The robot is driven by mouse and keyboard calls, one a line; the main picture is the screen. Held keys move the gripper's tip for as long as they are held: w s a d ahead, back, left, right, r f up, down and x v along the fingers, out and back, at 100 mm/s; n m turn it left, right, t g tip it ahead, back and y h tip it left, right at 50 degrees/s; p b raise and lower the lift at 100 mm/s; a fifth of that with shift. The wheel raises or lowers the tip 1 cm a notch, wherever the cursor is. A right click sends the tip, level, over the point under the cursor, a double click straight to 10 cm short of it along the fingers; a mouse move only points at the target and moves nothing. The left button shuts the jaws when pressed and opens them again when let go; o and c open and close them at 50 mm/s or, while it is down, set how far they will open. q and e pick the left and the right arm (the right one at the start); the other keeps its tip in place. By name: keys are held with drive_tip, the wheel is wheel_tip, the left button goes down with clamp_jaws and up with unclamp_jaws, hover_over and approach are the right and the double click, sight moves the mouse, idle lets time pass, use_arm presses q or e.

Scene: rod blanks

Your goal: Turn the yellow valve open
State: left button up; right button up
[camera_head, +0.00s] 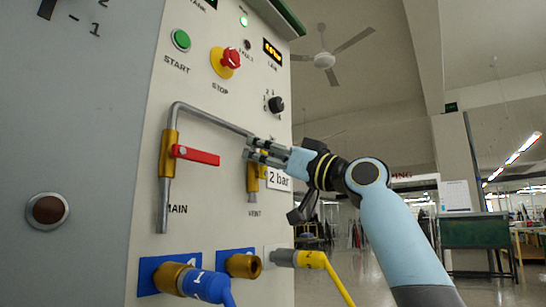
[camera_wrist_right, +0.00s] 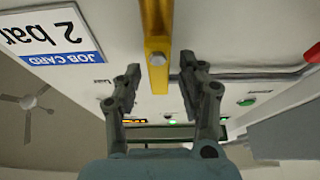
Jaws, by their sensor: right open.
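The yellow valve handle (camera_head: 262,172) is on the VENT pipe of the light panel, partly hidden by my right gripper and the card. In the right wrist view the yellow handle (camera_wrist_right: 157,75) runs down the middle, between the two fingers as seen there. My right gripper (camera_head: 253,149) is open, with its fingertips close to the panel by the top of the VENT valve. In the right wrist view the right gripper (camera_wrist_right: 160,74) has a finger on each side of the handle, with gaps; I cannot tell the depth. My left gripper is not in view.
A red-handled MAIN valve (camera_head: 195,154) and bent grey pipe (camera_head: 210,116) are left of the gripper. A "2 bar" card (camera_head: 280,178) is beside the VENT valve. A red stop button (camera_head: 231,59) is above; blue (camera_head: 205,285) and yellow (camera_head: 312,259) hose connectors are below.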

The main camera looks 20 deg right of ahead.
drive_tip(key=v, duration=1.2)
drive_tip(key=shift+w, duration=0.1)
drive_tip(key=shift+f, duration=0.1)
